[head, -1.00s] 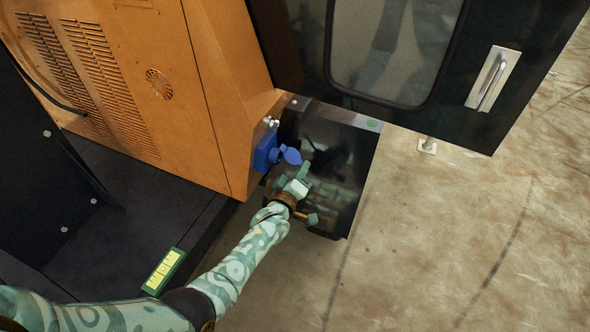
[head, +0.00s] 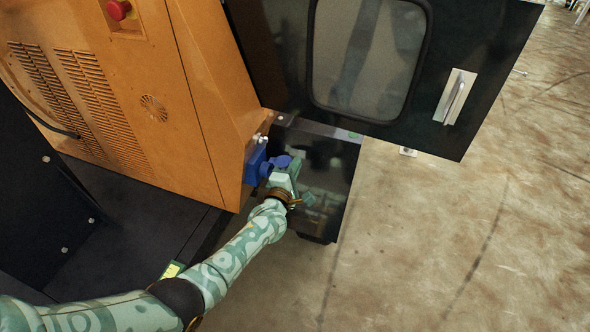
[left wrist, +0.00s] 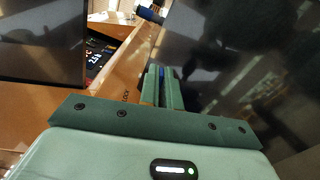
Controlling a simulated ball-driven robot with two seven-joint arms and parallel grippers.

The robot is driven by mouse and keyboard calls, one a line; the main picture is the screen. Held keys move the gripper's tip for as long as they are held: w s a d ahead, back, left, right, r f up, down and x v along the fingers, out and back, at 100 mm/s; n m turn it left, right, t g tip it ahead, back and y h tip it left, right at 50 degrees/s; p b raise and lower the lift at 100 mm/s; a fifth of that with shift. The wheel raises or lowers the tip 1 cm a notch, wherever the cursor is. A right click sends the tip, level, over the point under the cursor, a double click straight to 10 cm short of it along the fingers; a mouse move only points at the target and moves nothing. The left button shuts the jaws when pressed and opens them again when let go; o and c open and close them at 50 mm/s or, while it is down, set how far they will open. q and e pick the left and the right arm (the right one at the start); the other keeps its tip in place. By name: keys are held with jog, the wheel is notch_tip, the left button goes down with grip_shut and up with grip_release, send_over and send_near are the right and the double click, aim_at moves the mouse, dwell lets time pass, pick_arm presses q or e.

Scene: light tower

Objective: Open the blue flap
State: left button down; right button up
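The blue flap (head: 281,160) is a rounded lid on the right side of a blue socket box (head: 255,166), low on the orange housing. It sticks out to the right of the box. My left gripper (head: 282,173) is at the flap, its fingers partly covering it from the front. In the left wrist view the two green fingers (left wrist: 163,88) are close together with a narrow strip of blue between them, so they appear shut on the flap. The exact contact is hidden. My right gripper is in neither view.
The orange housing (head: 165,140) with vents rises at the left. A black door (head: 450,140) with a window and a handle (head: 455,97) stands open above right. A dark glossy panel (head: 335,165) lies behind the gripper. The floor at right is clear.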

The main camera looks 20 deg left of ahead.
pick_arm(q)
jog(key=shift+a+r+n, duration=0.1)
jog(key=shift+r+n, duration=0.1)
jog(key=shift+n, duration=0.2)
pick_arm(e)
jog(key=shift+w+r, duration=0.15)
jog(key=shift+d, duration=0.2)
pick_arm(q)
jog(key=c, duration=1.6)
grip_release()
jog(key=shift+r, duration=0.1)
